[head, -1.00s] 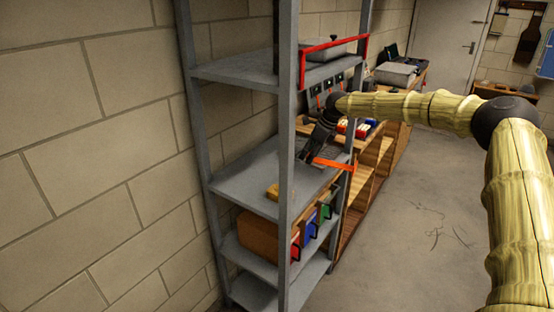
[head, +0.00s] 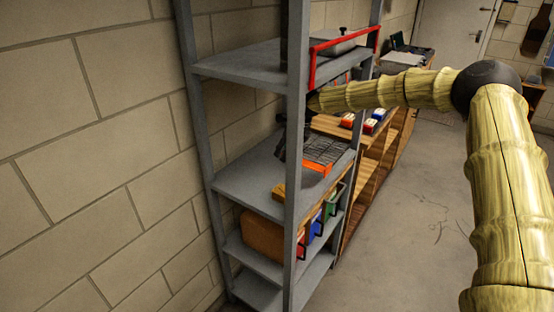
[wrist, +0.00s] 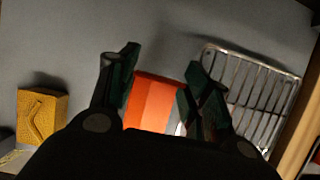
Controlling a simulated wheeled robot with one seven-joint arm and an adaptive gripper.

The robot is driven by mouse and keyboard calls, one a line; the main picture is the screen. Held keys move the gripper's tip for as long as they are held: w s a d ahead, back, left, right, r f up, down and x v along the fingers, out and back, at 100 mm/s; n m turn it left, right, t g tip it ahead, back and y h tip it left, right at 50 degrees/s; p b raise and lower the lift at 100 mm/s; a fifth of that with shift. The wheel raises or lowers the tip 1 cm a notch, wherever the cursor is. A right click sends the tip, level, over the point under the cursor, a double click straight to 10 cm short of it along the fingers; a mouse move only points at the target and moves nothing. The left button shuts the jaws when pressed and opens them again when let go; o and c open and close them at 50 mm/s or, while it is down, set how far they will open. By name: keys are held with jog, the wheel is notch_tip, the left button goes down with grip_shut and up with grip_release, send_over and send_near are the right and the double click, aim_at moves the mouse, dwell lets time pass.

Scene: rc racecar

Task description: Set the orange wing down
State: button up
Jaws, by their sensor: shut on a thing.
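The orange wing (head: 317,168) shows at the right of the shelf post in the head view, over the middle shelf near a wire rack (head: 326,148). In the wrist view the orange wing (wrist: 153,103) lies between the two dark fingers of my gripper (wrist: 161,62), which is shut on it. The wire rack (wrist: 262,95) is right of the fingers. In the head view my gripper (head: 283,140) is mostly hidden behind the grey post. I cannot tell whether the wing touches the shelf (head: 240,178).
A yellow block (wrist: 42,115) lies left of my gripper, and near the shelf's front edge in the head view (head: 279,192). Grey posts (head: 294,200) and a red bar (head: 345,42) on the upper shelf stand close to my arm. The middle shelf's left part is bare.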

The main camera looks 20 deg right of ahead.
jog(key=shift+s+a+p, duration=0.15)
jog(key=shift+a, duration=0.75)
jog(key=shift+s+a+p, duration=0.15)
jog(key=shift+a, duration=0.7)
jog(key=f, duration=0.1)
jog(key=f+p, duration=0.1)
jog(key=f, duration=0.1)
jog(key=shift+a, duration=0.3)
jog(key=shift+d+f, duration=0.1)
jog(key=shift+f, duration=0.35)
jog(key=o, duration=0.9)
jog(key=shift+f, duration=0.1)
jog(key=shift+o, duration=0.2)
